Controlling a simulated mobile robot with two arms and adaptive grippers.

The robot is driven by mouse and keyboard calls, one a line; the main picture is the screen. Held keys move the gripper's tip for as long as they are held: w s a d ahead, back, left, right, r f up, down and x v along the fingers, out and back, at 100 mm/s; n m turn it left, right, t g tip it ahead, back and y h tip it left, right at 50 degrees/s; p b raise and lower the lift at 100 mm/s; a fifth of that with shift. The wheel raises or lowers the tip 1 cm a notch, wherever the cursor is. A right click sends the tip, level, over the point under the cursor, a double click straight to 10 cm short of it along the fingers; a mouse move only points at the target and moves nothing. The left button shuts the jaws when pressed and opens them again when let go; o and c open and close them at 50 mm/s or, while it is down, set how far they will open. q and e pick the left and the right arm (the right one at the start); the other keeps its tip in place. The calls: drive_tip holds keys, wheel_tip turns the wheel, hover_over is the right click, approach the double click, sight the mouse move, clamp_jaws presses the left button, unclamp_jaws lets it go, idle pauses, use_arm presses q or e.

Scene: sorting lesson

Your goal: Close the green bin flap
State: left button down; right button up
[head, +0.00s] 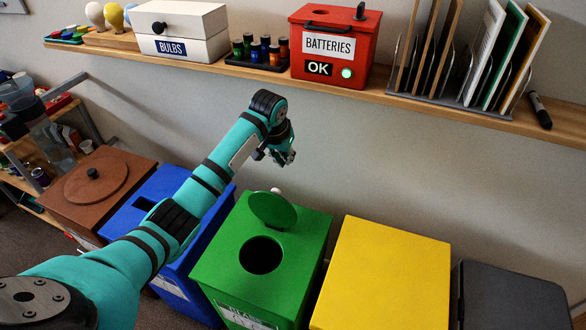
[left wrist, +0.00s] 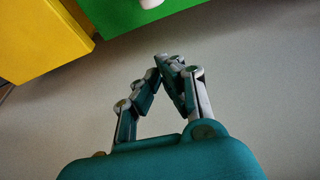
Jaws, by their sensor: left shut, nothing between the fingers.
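The green bin (head: 225,255) stands on the floor between the blue and yellow bins. Its round flap (head: 272,210) is raised and tilted back behind the dark round hole in the lid. A small white knob (head: 276,190) shows at the flap's upper edge. My left gripper (head: 286,158) is above and behind the flap, near the wall, and apart from it. In the left wrist view the fingertips (left wrist: 168,62) come together with nothing between them. The green bin (left wrist: 120,20) shows at the top of that view. My right gripper is in neither view.
A blue bin (head: 160,190) and brown bin (head: 125,165) stand to the left, a yellow bin (head: 385,270) and dark grey bin (head: 515,295) to the right. A wall shelf (head: 225,68) above holds boxes, batteries and a rack. Bare wall lies right of my gripper.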

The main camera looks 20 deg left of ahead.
sight(275, 207)
use_arm(q)
wheel_tip(275, 207, down, 8)
drive_tip(key=s+p, duration=0.1)
drive_tip(key=p, duration=0.1)
drive_tip(key=shift+s+f, duration=0.25)
idle(0.5)
drive_tip(key=shift+p, duration=0.35)
